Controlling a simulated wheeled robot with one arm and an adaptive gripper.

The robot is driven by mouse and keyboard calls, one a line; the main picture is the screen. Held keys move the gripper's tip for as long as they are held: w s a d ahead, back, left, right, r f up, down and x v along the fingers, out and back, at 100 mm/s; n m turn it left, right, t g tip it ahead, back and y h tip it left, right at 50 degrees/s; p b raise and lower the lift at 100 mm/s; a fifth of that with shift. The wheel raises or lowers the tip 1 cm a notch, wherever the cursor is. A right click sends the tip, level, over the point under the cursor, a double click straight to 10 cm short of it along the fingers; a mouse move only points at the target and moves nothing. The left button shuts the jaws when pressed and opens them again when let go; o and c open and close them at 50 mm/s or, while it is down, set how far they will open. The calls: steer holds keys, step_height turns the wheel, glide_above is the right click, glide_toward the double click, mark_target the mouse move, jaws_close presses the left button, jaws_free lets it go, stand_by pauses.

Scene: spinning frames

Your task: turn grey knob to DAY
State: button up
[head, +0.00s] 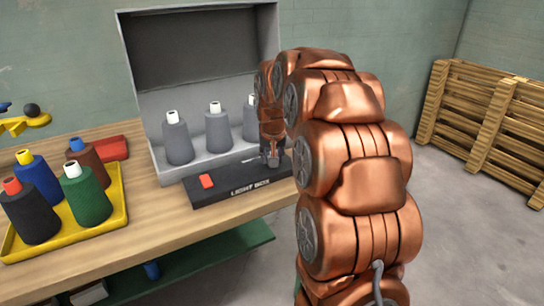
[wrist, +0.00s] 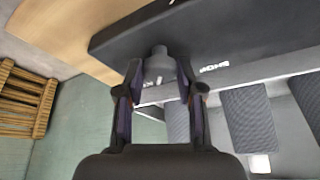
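The grey knob (wrist: 157,60) sits on the dark front panel (wrist: 115,45) of the light box. In the wrist view it lies between the two fingertips of my gripper (wrist: 158,78). The fingers are apart, with a gap visible on each side of the knob, so I see no grip on it. In the head view my gripper (head: 271,155) reaches down to the right part of the panel and my arm hides much of that area. White lettering shows beside the knob in the wrist view, but I cannot read the knob's setting or find DAY.
The grey light box (head: 130,90) holds several grey cones. A red switch (head: 206,181) is on the panel's left. A yellow tray (head: 118,215) with several coloured cones stands on the wooden bench (head: 165,222). Wooden pallets (head: 480,120) lean at the right wall.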

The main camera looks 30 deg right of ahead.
steer(key=o, duration=0.5)
steer(key=shift+c, duration=0.2)
steer(key=shift+r, duration=0.15)
steer(key=v, duration=1.1)
steer(key=shift+s+r, duration=0.15)
steer(key=shift+r, duration=0.15)
steer(key=shift+a, duration=0.1)
steer(key=s+a+f+n+g+y, duration=0.1)
steer(key=s+a+f+n+g, duration=0.1)
steer(key=s+a+f, duration=0.4)
steer(key=s+a+f+n+g+y, duration=0.1)
steer(key=s+a+f+n, duration=0.15)
steer(key=s+a, duration=0.7)
steer(key=s+a+f+n+g, duration=0.1)
steer(key=s+a+f+g, duration=0.2)
steer(key=s, duration=0.7)
steer(key=s+a+f+n+g, duration=0.1)
steer(key=s+a+f, duration=0.25)
steer(key=s, duration=0.65)
step_height(320, 180, up, 16)
steer(key=w+t+p, duration=0.1)
steer(key=p, duration=1.4)
steer(key=shift+w+d+p, duration=0.3)
steer(key=shift+w+d, duration=0.05)
